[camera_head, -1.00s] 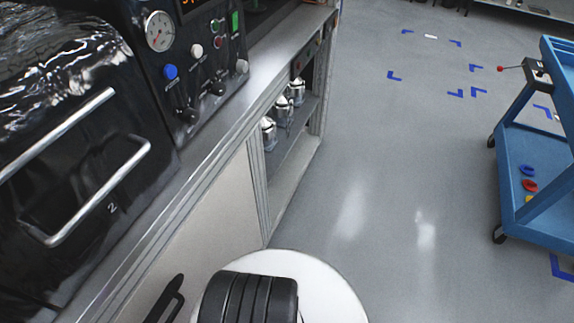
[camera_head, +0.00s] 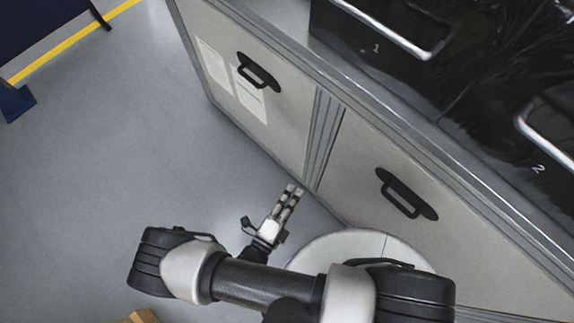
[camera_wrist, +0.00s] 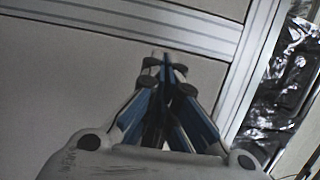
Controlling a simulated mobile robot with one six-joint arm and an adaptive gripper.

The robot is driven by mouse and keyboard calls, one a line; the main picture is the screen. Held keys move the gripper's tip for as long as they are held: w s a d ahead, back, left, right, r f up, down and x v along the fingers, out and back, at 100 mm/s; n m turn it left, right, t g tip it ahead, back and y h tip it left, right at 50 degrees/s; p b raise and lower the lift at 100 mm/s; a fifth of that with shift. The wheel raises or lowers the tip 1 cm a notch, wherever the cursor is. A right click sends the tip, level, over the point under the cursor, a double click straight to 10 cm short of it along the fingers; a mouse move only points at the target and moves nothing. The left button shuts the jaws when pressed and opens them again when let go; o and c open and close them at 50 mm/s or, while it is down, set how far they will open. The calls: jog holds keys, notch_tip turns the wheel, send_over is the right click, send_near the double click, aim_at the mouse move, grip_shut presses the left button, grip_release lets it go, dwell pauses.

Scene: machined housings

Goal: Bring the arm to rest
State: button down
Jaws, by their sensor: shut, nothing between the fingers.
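My gripper (camera_head: 291,191) is in the middle of the head view, at the end of my folded arm, low beside the workbench front. It points up and slightly right in the picture, towards the grey post between two cabinet panels. In the wrist view my gripper (camera_wrist: 164,56) has its fingertips together and holds nothing. Pale panel and metal frame fill the view behind it. I cannot tell the exact gap between the fingertips and the bench front.
The bench has panels with black handles (camera_head: 407,194) and (camera_head: 258,71) and papers (camera_head: 251,95). Black machines marked 1 (camera_head: 390,60) and 2 (camera_head: 530,160) stand on it. Free floor (camera_head: 110,150) lies left, with a yellow line (camera_head: 70,42). A brown edge (camera_head: 142,316) shows at the bottom.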

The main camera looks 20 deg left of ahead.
jog(key=s, duration=0.1)
jog(key=s+a, duration=0.1)
jog(key=s, duration=0.1)
jog(key=shift+s+a, duration=0.15)
jog(key=shift+a, duration=0.05)
jog(key=w+d+r+m+g+h, duration=0.25)
jog(key=r+m+g, duration=0.25)
jog(key=r+m, duration=0.35)
jog(key=w+d+r+m+g+h, duration=0.25)
jog(key=w+r+m+g, duration=0.2)
jog(key=r+m, duration=0.4)
jog(key=w+d+r+m+g+h, duration=0.2)
jog(key=d+r+m+g, duration=0.2)
jog(key=r+m+g, duration=0.45)
jog(key=s+d+r+m+t+y, duration=0.2)
jog(key=d+r+m+y, duration=0.3)
jog(key=m, duration=0.8)
jog(key=s+d+r+m+t+y, duration=0.2)
jog(key=s+d+r+m+y, duration=0.1)
jog(key=d+r+m, duration=0.6)
jog(key=shift+d+r+m+t+y, duration=0.35)
jog(key=shift+r+m+y, duration=0.6)
jog(key=shift+m, duration=1.4)
